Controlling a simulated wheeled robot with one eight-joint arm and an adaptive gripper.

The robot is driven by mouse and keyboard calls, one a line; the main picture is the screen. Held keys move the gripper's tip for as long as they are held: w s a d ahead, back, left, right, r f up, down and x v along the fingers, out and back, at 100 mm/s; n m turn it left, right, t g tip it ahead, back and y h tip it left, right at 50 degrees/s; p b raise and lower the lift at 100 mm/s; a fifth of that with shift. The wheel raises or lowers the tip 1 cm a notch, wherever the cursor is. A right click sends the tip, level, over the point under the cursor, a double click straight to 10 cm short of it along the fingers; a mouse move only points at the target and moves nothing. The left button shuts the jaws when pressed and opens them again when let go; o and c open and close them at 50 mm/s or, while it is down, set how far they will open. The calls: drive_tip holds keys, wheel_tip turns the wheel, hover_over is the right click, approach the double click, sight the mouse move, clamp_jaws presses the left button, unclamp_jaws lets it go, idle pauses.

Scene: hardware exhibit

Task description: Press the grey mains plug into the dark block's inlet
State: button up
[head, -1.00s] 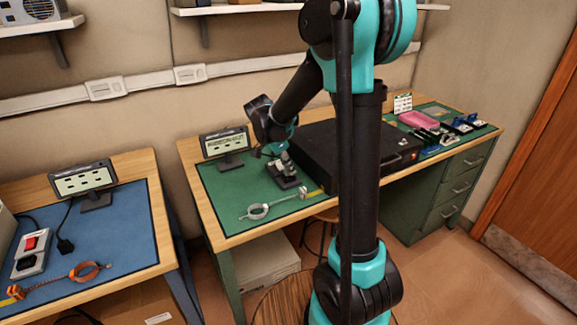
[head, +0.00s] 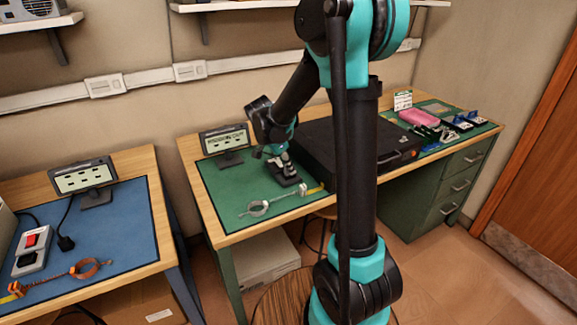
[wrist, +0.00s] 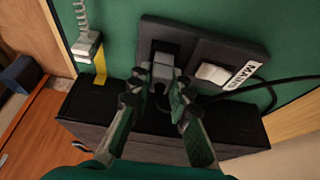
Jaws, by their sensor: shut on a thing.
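The dark block (wrist: 208,45) lies on the green mat, with a white rocker switch (wrist: 212,72) and a MAINS label on its right part. Its inlet (wrist: 160,48) is at the left part, partly hidden by the plug. The grey mains plug (wrist: 163,66) is between my fingertips, at the inlet; I cannot tell how deep it sits. My gripper (wrist: 160,88) is shut on the plug. In the head view my gripper (head: 277,152) is over the dark block (head: 291,180), and the plug is too small to make out clearly.
A large black case (head: 316,146) stands right beside the block. A small display (head: 225,140) is behind left. A silver clamp-like part (head: 260,208) lies on the mat in front. A black cable (wrist: 265,84) runs right of the block. A blue-matted bench is at left.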

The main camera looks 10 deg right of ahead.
drive_tip(key=shift+f, duration=0.15)
idle(0.5)
drive_tip(key=o, duration=1)
drive_tip(key=shift+c, duration=0.2)
drive_tip(key=o, duration=0.3)
drive_tip(key=shift+r, duration=0.65)
idle(0.4)
drive_tip(key=shift+r, duration=2.95)
drive_tip(key=shift+c, duration=0.4)
